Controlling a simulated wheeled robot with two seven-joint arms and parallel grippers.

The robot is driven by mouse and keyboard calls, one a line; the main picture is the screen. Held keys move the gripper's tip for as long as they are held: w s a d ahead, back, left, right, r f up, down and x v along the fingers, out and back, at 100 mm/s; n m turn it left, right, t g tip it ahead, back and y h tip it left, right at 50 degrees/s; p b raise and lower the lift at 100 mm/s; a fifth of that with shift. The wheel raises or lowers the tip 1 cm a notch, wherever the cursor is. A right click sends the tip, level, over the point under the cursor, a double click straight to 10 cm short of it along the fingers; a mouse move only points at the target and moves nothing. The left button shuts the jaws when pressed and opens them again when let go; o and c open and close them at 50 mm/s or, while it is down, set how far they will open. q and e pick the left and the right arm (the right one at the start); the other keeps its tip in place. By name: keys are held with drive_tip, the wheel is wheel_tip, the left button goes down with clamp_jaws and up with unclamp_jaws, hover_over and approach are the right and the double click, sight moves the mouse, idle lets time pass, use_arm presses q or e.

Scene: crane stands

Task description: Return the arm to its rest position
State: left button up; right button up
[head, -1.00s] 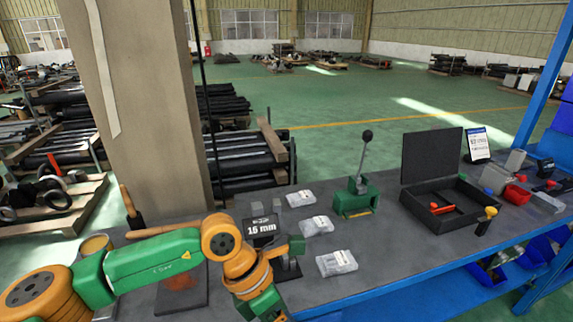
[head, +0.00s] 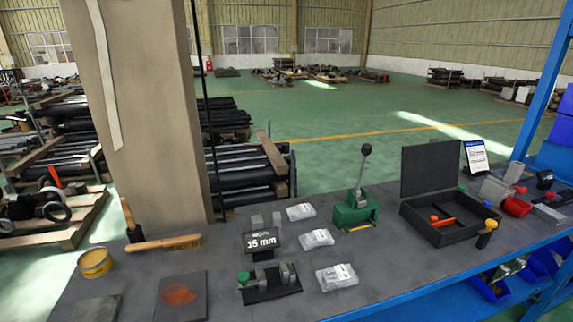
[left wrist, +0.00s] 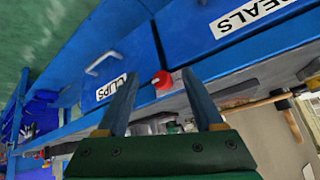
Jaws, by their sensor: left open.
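My left gripper (left wrist: 160,75) shows in the left wrist view with two dark fingers apart and nothing between them. It is beside blue drawers, one labelled CLIPS (left wrist: 100,70) and one labelled SEALS (left wrist: 195,35). A small red round thing (left wrist: 162,80) appears beyond the fingers; I cannot tell what it is. Neither of my arms shows in the head view, and my right gripper is not seen.
The grey bench (head: 390,255) holds a 15 mm sign (head: 262,240), a black stand with grey blocks (head: 270,281), clear bags (head: 337,277), a green lever press (head: 356,208), an open black case (head: 437,225), a hammer (head: 165,243) and a yellow tin (head: 95,264). A pillar (head: 150,120) rises behind.

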use_arm(q)
drive_tip(key=s+a+f+n+g, duration=0.15)
drive_tip(key=s+f+g, duration=0.25)
drive_tip(key=s, duration=0.4)
drive_tip(key=s+f+g, duration=0.1)
drive_tip(key=s+f, duration=0.1)
drive_tip(key=f, duration=0.7)
drive_tip(key=s+f+g, duration=0.1)
drive_tip(key=s+f, duration=0.1)
drive_tip(key=f, duration=0.7)
drive_tip(key=s+a+f, duration=0.2)
drive_tip(key=s+f, duration=0.7)
drive_tip(key=s, duration=0.2)
drive_tip(key=shift+s+a+m+g, duration=0.25)
drive_tip(key=shift+s+m+g, duration=0.05)
drive_tip(key=shift+m+g, duration=0.1)
